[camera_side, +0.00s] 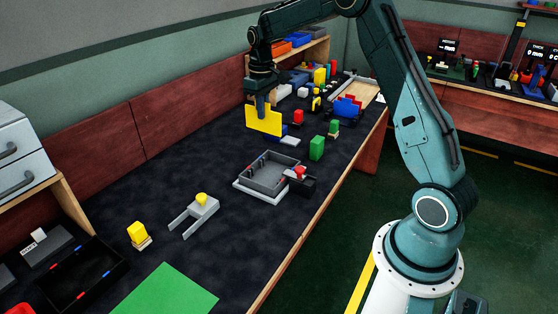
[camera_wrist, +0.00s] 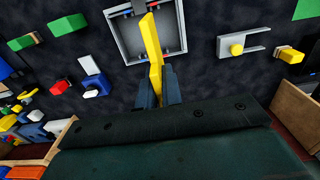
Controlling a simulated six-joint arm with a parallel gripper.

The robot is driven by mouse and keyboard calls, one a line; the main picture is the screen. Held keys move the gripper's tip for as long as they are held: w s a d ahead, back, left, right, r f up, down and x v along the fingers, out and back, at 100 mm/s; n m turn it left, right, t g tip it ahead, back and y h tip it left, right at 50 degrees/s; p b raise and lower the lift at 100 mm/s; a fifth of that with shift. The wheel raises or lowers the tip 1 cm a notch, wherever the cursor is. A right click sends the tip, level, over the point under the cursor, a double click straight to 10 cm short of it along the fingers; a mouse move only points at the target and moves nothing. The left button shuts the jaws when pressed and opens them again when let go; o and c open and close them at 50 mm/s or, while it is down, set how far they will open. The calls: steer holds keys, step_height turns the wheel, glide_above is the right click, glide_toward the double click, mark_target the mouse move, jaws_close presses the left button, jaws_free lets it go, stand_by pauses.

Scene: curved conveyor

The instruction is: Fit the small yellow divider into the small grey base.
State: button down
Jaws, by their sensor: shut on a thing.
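My gripper (camera_side: 264,102) is shut on the small yellow divider (camera_side: 263,121), a flat, roughly upright plate with an uneven top edge. The divider hangs below the fingers, over the far part of the table; its exact height is unclear. In the wrist view the divider (camera_wrist: 155,64) is edge-on between the two fingers (camera_wrist: 158,86). The small grey base (camera_side: 265,184), a square open tray with small red and blue marks inside, sits nearer the side camera, apart from the divider. In the wrist view the base (camera_wrist: 119,38) lies beyond the fingers, partly covered by the divider.
A black block with a red top (camera_side: 300,180) stands against the base's right side. A grey fork-shaped piece with a yellow knob (camera_side: 201,206) lies nearer the side camera. A green block (camera_side: 317,149) and a blue-and-white piece (camera_side: 290,140) stand nearby. Many parts crowd the far end.

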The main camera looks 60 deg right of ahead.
steer(key=shift+d, duration=0.1)
steer(key=d, duration=0.7)
glide_above(276, 172)
step_height(276, 172, down, 16)
steer(key=shift+r, duration=0.25)
steer(key=shift+f, duration=0.1)
steer(key=shift+f, duration=2)
steer(key=shift+f, duration=0.15)
steer(key=c, duration=1.6)
jaws_free()
steer(key=shift+o, duration=0.2)
